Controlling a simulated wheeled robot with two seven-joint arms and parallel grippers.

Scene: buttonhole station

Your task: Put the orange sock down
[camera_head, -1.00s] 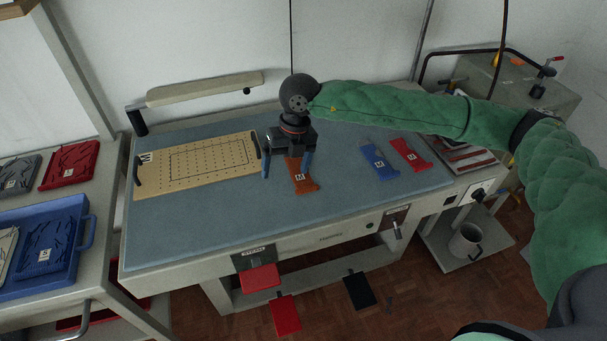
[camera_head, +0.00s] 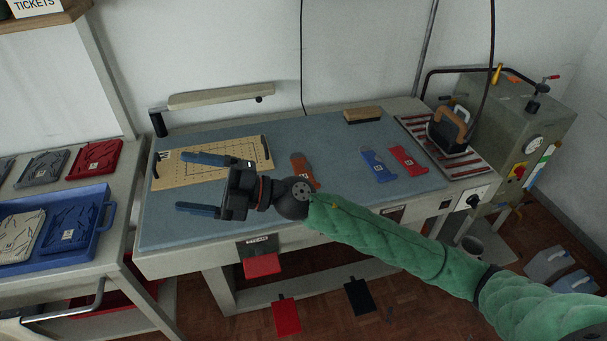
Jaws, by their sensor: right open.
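The orange sock (camera_head: 303,168) lies flat on the blue-grey table top (camera_head: 330,150), partly hidden behind my right wrist. My right gripper (camera_head: 187,184) is open and empty. Its fingers point left, over the left part of the table and the front of the tan board. It is apart from the sock, to its left. My left gripper is not in view.
A blue sock (camera_head: 378,165) and a red sock (camera_head: 408,160) lie right of the orange one. A tan dotted board (camera_head: 215,165) lies at left, a brush (camera_head: 362,115) at the back, an iron (camera_head: 450,130) on a striped rest. A blue tray (camera_head: 98,222) stands left.

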